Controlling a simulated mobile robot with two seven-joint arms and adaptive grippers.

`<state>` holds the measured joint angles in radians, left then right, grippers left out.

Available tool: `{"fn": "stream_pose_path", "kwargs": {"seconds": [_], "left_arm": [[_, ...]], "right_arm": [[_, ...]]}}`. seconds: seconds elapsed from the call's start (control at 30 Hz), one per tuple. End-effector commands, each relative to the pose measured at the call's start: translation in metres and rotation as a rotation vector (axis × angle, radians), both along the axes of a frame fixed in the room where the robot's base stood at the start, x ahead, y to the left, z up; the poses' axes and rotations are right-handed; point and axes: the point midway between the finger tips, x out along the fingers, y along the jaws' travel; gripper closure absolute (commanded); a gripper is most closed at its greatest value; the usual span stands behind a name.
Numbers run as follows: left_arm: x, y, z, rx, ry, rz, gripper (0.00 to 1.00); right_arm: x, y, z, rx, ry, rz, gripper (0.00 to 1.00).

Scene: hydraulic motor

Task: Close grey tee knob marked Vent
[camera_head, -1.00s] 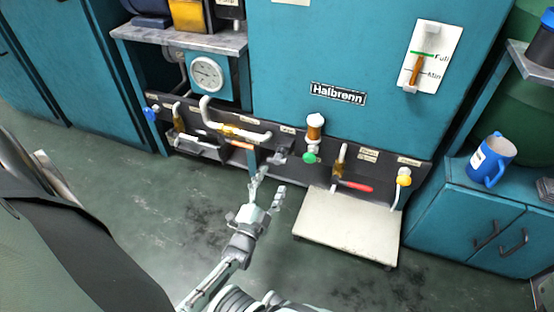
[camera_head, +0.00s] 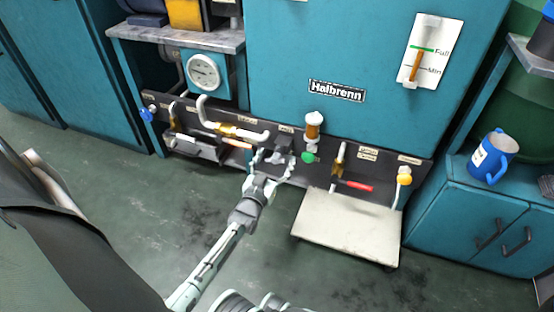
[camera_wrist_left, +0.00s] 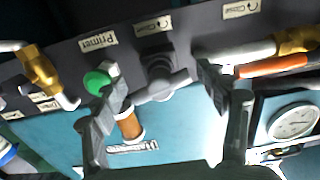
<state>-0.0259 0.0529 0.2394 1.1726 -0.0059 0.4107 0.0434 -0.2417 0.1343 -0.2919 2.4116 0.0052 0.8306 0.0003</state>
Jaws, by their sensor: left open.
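The grey tee knob (camera_head: 284,156) sits on the dark valve panel below the blue tank, left of the green knob. It also shows in the left wrist view (camera_wrist_left: 160,82), its crossbar slightly tilted. Its small label (camera_wrist_left: 153,25) is too blurred to read. My left gripper (camera_head: 272,162) is open at the knob and partly covers it in the head view. In the left wrist view its two fingers (camera_wrist_left: 162,84) stand on either side of the knob. I cannot tell whether they touch it. My right gripper is not in view.
The green knob (camera_head: 308,157) is close beside my left gripper, with an orange filter above it. White pipes with a brass fitting (camera_head: 226,129) and an orange-handled valve lie left. A white platform (camera_head: 345,228) stands at the right below the panel. The floor at left is clear.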

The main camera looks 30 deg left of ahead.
Motion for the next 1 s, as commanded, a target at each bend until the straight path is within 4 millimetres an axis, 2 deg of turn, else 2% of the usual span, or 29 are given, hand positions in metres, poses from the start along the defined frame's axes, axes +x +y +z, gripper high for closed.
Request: {"fn": "stream_pose_path", "kwargs": {"seconds": [0.13, 0.37, 0.8, 1.0], "left_arm": [[0.0087, 0.0023, -0.0003, 0.001, 0.000, 0.000, 0.26], [0.0096, 0.0025, 0.0004, 0.002, 0.000, 0.000, 0.26], [0.0092, 0.0023, 0.0002, 0.002, 0.000, 0.000, 0.76], [0.0093, 0.0022, 0.0016, 0.135, 0.033, 0.001, 0.77]], "right_arm": [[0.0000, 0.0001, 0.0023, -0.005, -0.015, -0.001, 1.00], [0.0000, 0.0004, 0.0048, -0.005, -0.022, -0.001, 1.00], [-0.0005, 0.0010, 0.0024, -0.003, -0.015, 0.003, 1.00], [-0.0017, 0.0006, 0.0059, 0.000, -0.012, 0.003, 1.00]]}}
